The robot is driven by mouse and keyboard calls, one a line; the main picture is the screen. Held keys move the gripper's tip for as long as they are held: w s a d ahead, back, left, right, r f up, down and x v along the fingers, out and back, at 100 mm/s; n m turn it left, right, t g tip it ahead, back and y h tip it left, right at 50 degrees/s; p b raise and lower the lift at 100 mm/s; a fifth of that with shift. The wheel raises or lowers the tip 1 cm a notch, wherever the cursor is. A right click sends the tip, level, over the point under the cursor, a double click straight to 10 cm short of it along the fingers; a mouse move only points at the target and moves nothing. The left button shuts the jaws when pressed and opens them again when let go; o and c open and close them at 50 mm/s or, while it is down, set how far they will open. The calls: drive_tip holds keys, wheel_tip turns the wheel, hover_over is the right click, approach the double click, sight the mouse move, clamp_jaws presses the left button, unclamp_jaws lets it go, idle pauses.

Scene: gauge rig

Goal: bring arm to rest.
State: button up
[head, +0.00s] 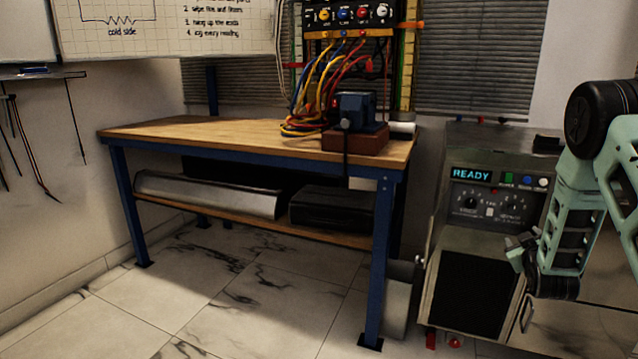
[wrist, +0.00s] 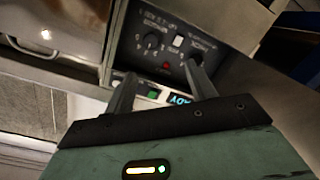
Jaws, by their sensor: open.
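My arm (head: 567,215) is mint green with a black joint and hangs bent at the right of the head view. My gripper (head: 520,245) points left, in front of the grey machine (head: 462,220) with a lit READY display. In the wrist view my gripper (wrist: 160,75) shows two dark fingers spread apart with nothing between them. Beyond them the machine's panel (wrist: 165,45) shows tilted, with dials and the display. I cannot tell the exact gap between the fingers and the panel.
A wooden workbench (head: 190,130) with blue legs stands left of the machine. It carries a blue vise (head: 356,108) on a brown block and a bundle of coloured cables (head: 310,105). The tiled floor (head: 240,300) is clear in front.

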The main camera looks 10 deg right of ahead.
drive_tip(key=s+a+r+m+g+y, duration=0.1)
drive_tip(key=s+a+g+y, duration=0.25)
drive_tip(key=a, duration=0.65)
drive_tip(key=s+a+r+g+y, duration=0.2)
drive_tip(key=s+a+g+y, duration=0.15)
drive_tip(key=a, duration=0.65)
drive_tip(key=s+a+r+n+g+y, duration=0.3)
drive_tip(key=s+a+n+g, duration=0.5)
drive_tip(key=s+a, duration=2.2)
wheel_tip(320, 180, up, 31)
drive_tip(key=d+h+p, duration=0.1)
drive_tip(key=p, duration=2.9)
drive_tip(key=shift+d+f+m, duration=0.15)
drive_tip(key=shift+f+m, duration=0.05)
drive_tip(key=shift+m, duration=0.1)
